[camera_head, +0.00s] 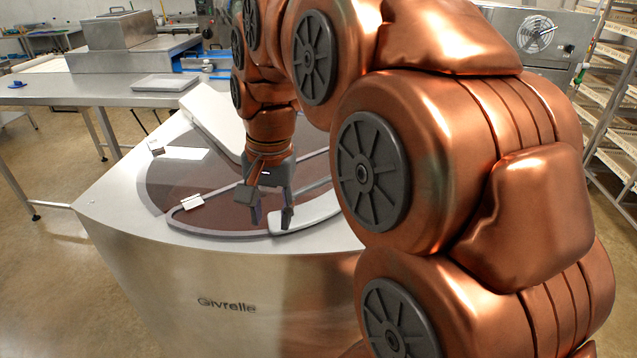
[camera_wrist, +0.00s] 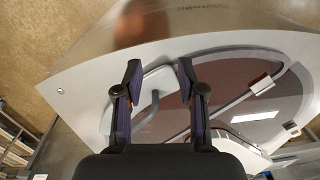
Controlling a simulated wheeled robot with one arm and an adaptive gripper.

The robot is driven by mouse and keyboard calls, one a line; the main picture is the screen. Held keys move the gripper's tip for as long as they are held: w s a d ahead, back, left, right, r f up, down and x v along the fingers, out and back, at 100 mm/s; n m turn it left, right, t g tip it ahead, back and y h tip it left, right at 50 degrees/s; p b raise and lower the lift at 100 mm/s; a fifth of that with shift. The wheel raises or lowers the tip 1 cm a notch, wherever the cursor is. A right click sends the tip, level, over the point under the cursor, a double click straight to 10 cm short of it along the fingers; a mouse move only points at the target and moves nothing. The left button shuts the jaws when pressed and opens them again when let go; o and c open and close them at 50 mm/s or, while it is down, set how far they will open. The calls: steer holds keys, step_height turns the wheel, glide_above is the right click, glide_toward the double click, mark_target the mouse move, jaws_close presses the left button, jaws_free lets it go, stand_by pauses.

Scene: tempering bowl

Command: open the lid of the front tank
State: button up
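The steel tempering machine (camera_head: 225,300) marked "Givrelle" has a round top with dark, see-through lids. The front tank's lid (camera_head: 228,218) lies flat and looks shut, with a grey rim and a small white tab (camera_head: 192,201) on its left. In the wrist view the lid (camera_wrist: 225,69) and its white tab (camera_wrist: 262,83) lie to the right of the fingers. My gripper (camera_head: 271,216) points down over the right part of the front lid. It is open and empty, the fingers (camera_wrist: 159,70) well apart. I cannot tell whether the fingertips touch the surface.
A pale slanted panel (camera_head: 213,115) rises behind my gripper. A curved grey bar (camera_wrist: 148,108) shows between the fingers. A steel table (camera_head: 60,90) stands back left, a tray rack (camera_head: 610,130) at right.

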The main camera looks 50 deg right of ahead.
steer(key=w+d+r+m+t+b, duration=0.1)
steer(key=w+d+r+m, duration=0.1)
steer(key=d+m, duration=0.35)
steer(key=m+b, duration=0.1)
steer(key=m, duration=0.2)
glide_toward(320, 182)
steer(key=shift+t+h, duration=0.4)
steer(key=shift+s+a+p+x, duration=0.15)
steer(key=shift+p+x, duration=0.45)
steer(key=shift+x, duration=1.45)
steer(key=shift+s+a+p+x, duration=0.15)
steer(key=shift+p+x, duration=0.45)
steer(key=shift+x, duration=1.4)
steer(key=shift+f, duration=0.15)
steer(key=shift+c, duration=0.2)
jaws_close()
